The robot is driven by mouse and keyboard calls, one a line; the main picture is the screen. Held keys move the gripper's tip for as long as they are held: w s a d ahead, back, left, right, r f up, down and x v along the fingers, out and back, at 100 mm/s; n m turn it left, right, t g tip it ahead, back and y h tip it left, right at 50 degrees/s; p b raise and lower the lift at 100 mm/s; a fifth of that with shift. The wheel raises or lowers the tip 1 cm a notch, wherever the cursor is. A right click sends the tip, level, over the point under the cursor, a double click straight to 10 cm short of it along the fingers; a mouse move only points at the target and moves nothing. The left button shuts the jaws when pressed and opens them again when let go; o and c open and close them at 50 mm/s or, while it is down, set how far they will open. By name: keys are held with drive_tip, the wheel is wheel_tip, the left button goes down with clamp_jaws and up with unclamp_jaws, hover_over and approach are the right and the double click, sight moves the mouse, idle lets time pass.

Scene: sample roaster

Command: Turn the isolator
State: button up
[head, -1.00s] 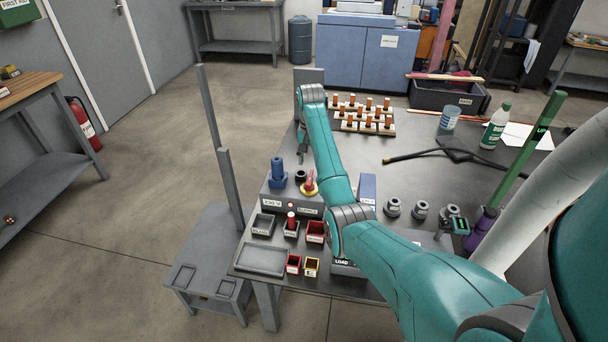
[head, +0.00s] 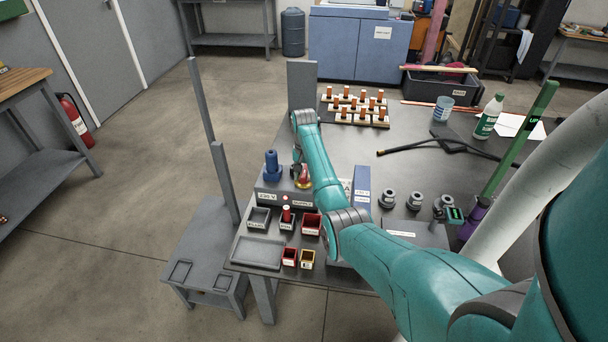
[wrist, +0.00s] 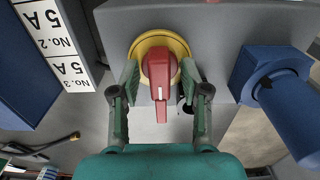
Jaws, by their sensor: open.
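The isolator is a red rotary handle (wrist: 160,78) on a round yellow plate, on top of a grey supply box. In the wrist view the handle's white-marked end points down the picture, toward my gripper (wrist: 163,90). My gripper is open, with one green finger on each side of the handle; I cannot tell whether either finger touches it.
A blue plug (head: 272,166) stands left of the isolator, close to it. A tall blue block (head: 362,188) stands on the right. Small trays and bins (head: 258,252) lie in front. Grey posts (head: 201,130) rise at the left.

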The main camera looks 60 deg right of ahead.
clamp_jaws()
drive_tip(key=n, duration=0.4)
drive_tip(key=shift+n, duration=0.3)
drive_tip(key=n, duration=0.4)
drive_tip(key=shift+n, duration=0.3)
drive_tip(key=n, duration=0.4)
drive_tip(key=shift+n, duration=2.3)
